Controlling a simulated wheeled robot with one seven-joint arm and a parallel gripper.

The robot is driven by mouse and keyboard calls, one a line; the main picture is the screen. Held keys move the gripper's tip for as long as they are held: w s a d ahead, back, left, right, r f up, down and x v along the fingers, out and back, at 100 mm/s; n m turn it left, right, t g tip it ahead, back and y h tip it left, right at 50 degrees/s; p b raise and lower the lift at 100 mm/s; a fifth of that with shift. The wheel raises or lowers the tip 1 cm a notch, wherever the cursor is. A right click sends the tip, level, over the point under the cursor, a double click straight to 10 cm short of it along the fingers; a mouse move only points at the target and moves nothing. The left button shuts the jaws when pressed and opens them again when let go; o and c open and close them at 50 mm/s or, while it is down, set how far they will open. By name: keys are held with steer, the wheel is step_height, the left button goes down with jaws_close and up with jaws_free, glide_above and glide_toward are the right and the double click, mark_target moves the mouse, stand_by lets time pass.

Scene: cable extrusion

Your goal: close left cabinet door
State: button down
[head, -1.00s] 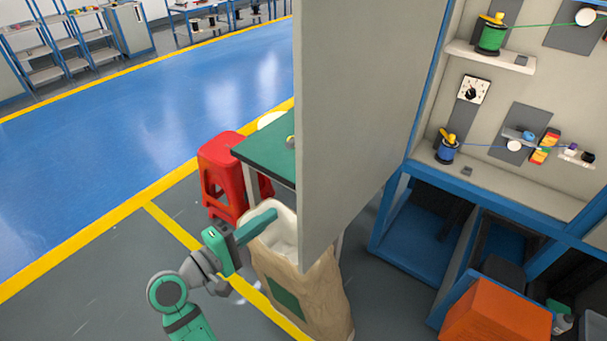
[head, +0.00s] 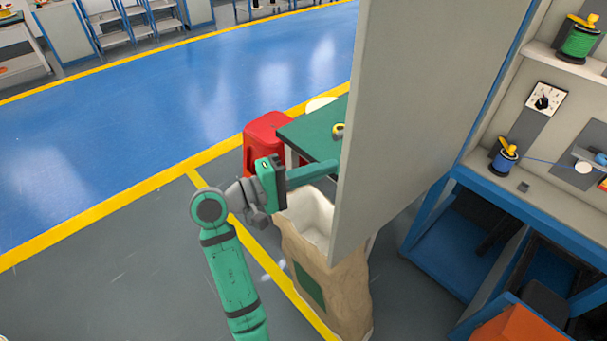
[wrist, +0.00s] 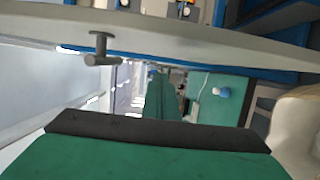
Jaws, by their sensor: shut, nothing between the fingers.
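The left cabinet door (head: 415,115) is a large grey panel standing wide open from the blue frame at the right of the head view. In the wrist view the door (wrist: 200,35) runs across the top, with a grey bar handle (wrist: 100,50) at its left. My green gripper (head: 325,170) is shut and empty, pointing right at the door's free edge. In the head view its tip meets that edge; whether it touches or passes behind is hidden. In the wrist view the gripper (wrist: 162,88) lies below the door panel, apart from the handle.
A tan sack (head: 325,270) stands right under the gripper and door edge. A green-topped table (head: 315,135) and a red stool (head: 264,130) are behind. The cabinet shelves hold spools (head: 505,156). An orange box (head: 510,327) sits low right. The blue floor (head: 170,100) is clear.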

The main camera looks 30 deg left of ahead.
mark_target(341, 179)
steer(key=shift+s+d, duration=0.2)
steer(key=shift+d, duration=0.9)
steer(key=shift+s+d, duration=0.2)
steer(key=shift+d, duration=0.9)
